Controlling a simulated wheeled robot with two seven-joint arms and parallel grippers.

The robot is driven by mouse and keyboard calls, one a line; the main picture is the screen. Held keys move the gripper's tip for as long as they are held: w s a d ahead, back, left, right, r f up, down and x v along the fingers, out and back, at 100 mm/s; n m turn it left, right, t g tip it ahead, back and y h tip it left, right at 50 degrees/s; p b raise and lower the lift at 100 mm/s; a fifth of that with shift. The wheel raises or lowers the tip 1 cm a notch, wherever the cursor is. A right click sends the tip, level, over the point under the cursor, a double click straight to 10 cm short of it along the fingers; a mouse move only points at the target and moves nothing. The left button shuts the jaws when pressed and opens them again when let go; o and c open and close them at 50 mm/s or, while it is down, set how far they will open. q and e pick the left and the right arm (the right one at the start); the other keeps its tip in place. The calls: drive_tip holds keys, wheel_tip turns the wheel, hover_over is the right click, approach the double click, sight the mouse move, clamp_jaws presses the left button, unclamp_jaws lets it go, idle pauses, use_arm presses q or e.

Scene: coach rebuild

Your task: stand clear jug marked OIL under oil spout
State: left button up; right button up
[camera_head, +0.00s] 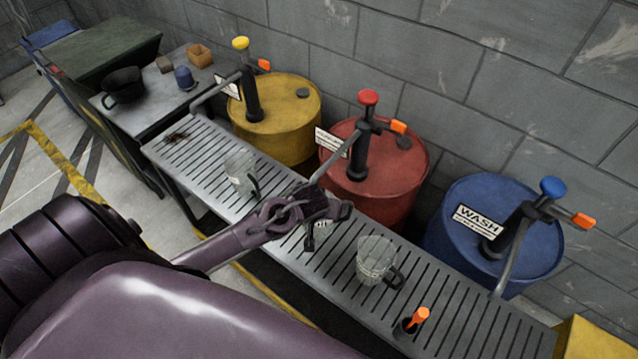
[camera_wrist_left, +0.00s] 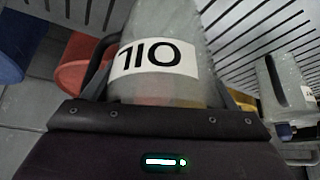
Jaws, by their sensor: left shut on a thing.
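The clear jug marked OIL (camera_wrist_left: 160,85) fills the middle of the left wrist view, its label upside down there. My left gripper (camera_head: 316,207) is shut on it over the slatted bench (camera_head: 285,192), in front of the red drum (camera_head: 398,180). In the head view the gripper hides most of this jug, and I cannot tell whether it touches the slats. The red drum's pump (camera_head: 359,150) and the yellow drum's pump (camera_head: 252,90) have spouts over the bench; their signs are too small to read. The blue drum (camera_head: 455,222) has a WASH sign. My right gripper is out of view.
One clear jug (camera_head: 238,168) stands left of my gripper, another (camera_head: 373,258) right of it. An orange-handled item (camera_head: 415,319) sits in the bench's near right part. A black pot (camera_head: 124,85) and blue cup (camera_head: 184,78) stand on the far left table. Blank slats lie between the jugs.

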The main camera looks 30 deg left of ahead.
use_arm(q)
drive_tip(key=shift+f, duration=1.7)
drive_tip(key=shift+f, duration=0.1)
drive_tip(key=o, duration=1)
